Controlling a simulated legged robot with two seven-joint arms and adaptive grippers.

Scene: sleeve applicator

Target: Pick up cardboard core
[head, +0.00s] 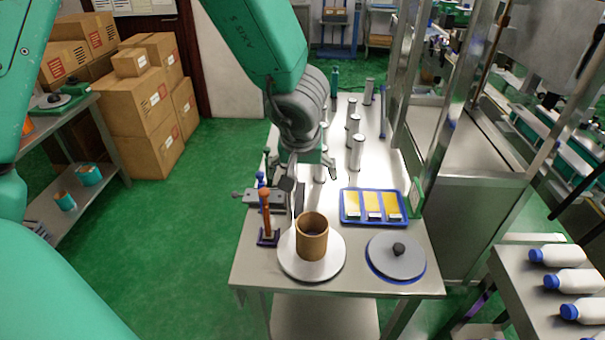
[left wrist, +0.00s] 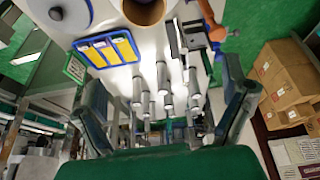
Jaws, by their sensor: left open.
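The cardboard core (head: 312,240) is a short brown tube standing upright on a white round plate (head: 291,266) near the front of the steel table. Its open end faces up. In the left wrist view the core (left wrist: 145,11) shows at the top edge, partly cut off. My left gripper (head: 300,172) is above the table, behind the core and apart from it. Its two fingers are spread wide with nothing between them, as the left wrist view also shows (left wrist: 168,98). My right gripper is in neither view.
A blue tray (head: 373,221) with yellow compartments and a grey disc with a black knob (head: 397,257) lie right of the core. An orange-handled tool (head: 265,210) stands left. Several metal cylinders (head: 356,152) stand further back. Bottles (head: 560,256) lie on a side table.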

